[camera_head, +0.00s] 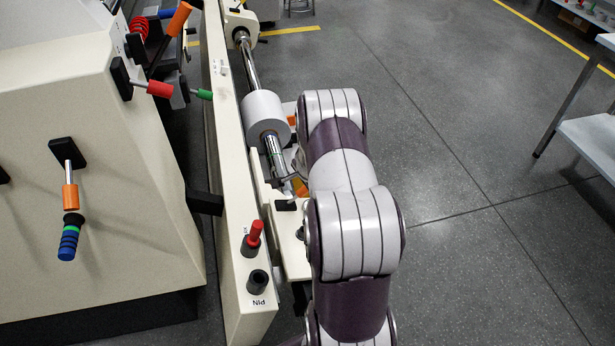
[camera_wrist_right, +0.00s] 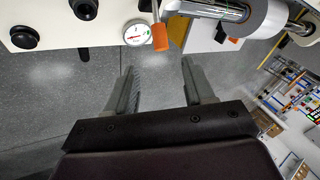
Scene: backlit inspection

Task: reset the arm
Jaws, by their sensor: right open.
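My right arm (camera_head: 345,225) reaches forward from the bottom of the head view, close along the right side of the cream machine rail (camera_head: 232,180). Its gripper is hidden behind the arm links in that view. In the right wrist view my right gripper (camera_wrist_right: 158,82) shows two grey fingers, spread apart, with bare floor between them and nothing held. An orange-handled lever (camera_wrist_right: 160,37) and a round dial gauge (camera_wrist_right: 137,33) lie just past the fingers, apart from them. My left arm and gripper do not show.
A white roll (camera_head: 264,115) sits on a metal shaft beside my arm. A cream cabinet (camera_head: 90,200) with coloured handles stands left. Floor to the right is clear up to a table (camera_head: 590,140).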

